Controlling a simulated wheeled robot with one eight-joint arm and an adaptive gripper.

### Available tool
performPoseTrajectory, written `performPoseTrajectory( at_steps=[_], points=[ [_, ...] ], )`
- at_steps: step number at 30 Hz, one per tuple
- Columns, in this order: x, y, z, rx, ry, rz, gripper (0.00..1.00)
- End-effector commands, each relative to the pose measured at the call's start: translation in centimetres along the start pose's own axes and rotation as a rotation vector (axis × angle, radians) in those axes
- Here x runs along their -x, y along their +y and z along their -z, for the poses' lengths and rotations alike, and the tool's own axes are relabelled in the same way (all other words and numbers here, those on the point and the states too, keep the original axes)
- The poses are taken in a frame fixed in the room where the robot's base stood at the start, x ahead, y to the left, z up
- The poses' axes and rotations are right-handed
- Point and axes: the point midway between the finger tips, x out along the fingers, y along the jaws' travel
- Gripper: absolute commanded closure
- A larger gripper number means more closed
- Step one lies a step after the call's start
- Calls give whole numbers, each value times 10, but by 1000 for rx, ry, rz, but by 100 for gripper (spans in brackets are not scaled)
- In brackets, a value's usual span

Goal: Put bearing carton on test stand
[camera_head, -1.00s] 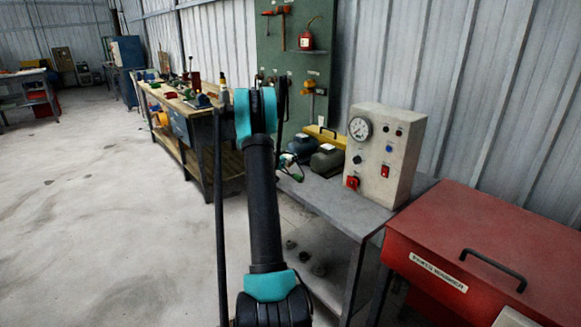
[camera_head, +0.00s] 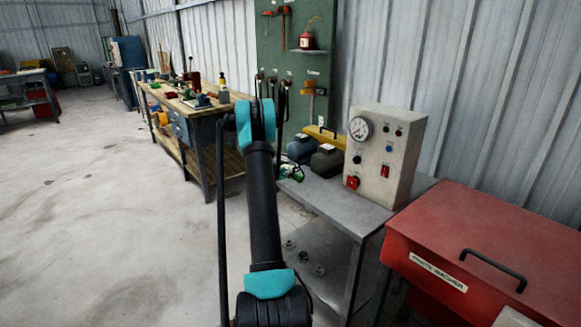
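The test stand is most likely the grey metal bench (camera_head: 352,209) right of centre. A beige control box (camera_head: 386,157) with a round gauge, knobs and a red switch stands on it. Two dark motor-like units (camera_head: 327,162) sit on the bench left of the box, with small white patches on top. I cannot make out a bearing carton. My arm rises through the middle of the head view, black with teal joints. Its end is hidden behind the upper teal joint, so I cannot see my gripper or whether it holds anything.
A red parts washer (camera_head: 470,240) with a black handle stands at the right front, close to the bench. A wooden workbench (camera_head: 222,104) with tools is behind to the left. A green tool board (camera_head: 293,75) hangs on the wall. The concrete floor (camera_head: 95,210) at left is clear.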

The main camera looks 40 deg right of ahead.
Motion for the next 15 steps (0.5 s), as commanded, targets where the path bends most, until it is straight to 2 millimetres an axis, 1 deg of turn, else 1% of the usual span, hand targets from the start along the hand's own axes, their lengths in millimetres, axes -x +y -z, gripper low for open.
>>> performPoseTrajectory(
  at_steps=[1,2,12,15],
  points=[
    [0,0,0,0,0,0,35],
    [0,0,0,0,0,0,32],
    [1,0,2,0,0,0,32],
    [9,0,2,0,0,1,32]
  ],
)
